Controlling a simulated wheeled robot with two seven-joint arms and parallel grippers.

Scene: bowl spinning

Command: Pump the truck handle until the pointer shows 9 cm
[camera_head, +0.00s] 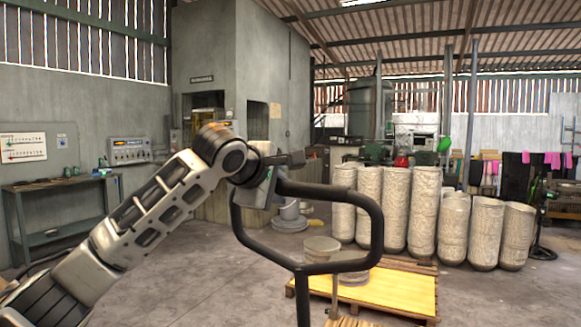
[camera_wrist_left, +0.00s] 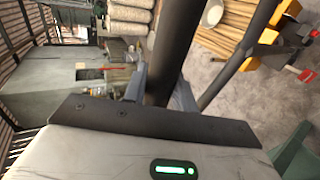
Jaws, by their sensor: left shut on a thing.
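The truck handle (camera_head: 376,230) is a black looped bar on a single stem, standing upright in the head view. My left gripper (camera_head: 272,184) is shut on the top left part of this loop. In the left wrist view the dark handle bar (camera_wrist_left: 172,45) passes between the two fingers of my left gripper (camera_wrist_left: 160,92). A yellow board on a wooden pallet (camera_head: 390,290) lies behind the handle, with a round grey object (camera_head: 321,248) seen through the loop. No pointer or scale can be made out. My right gripper is not in view.
Several tall patterned rolls (camera_head: 425,210) stand in a row behind the pallet. A dark green bench (camera_head: 62,240) stands against the left wall. Grey round containers (camera_head: 290,218) sit on the floor behind the handle. The concrete floor at left centre is clear.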

